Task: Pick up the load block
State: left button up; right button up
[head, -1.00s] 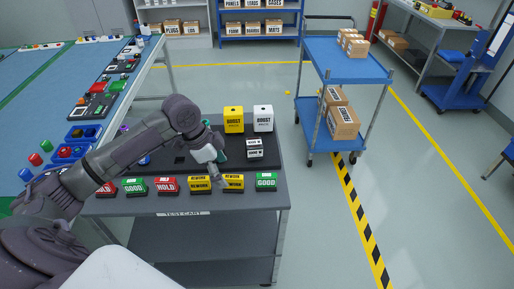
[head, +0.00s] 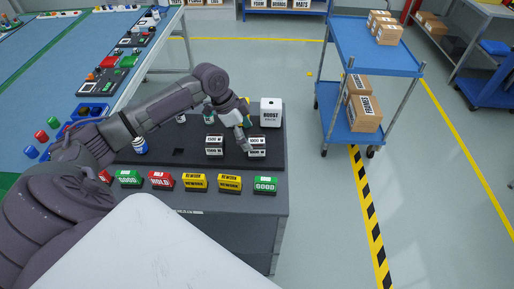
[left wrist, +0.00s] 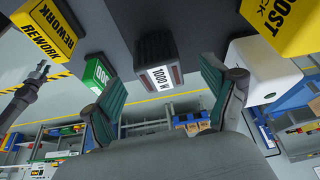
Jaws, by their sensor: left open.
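In the head view, small dark blocks with white labels stand on the black board of the cart, a right pair (head: 257,153) and a left pair (head: 214,152). I cannot tell which bears the name load block. My left gripper (head: 246,136) is above the board beside the right pair. In the left wrist view, a dark block (left wrist: 154,50) labelled "1000 H" appears between the spread fingers of my left gripper (left wrist: 163,72). The fingers are open, and I see no contact with the block. My right gripper is not in view.
A yellow box (left wrist: 266,20) shows in the left wrist view. A blue trolley (head: 372,62) stands right, across clear floor.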

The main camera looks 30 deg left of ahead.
aim_at(254, 140)
pick_arm(q)
jog(key=shift+w+d+f+p, duration=0.3)
jog(key=shift+d+f+p, duration=0.4)
jog(key=shift+f, duration=0.25)
jog(key=shift+p+x, duration=0.3)
jog(key=shift+x, duration=0.9)
jog(key=shift+w+d+f, duration=0.15)
jog(key=shift+d+f, duration=0.05)
jog(key=shift+f, duration=0.25)
jog(key=c, duration=1.6)
jog(key=shift+w, duration=0.1)
grip_shut()
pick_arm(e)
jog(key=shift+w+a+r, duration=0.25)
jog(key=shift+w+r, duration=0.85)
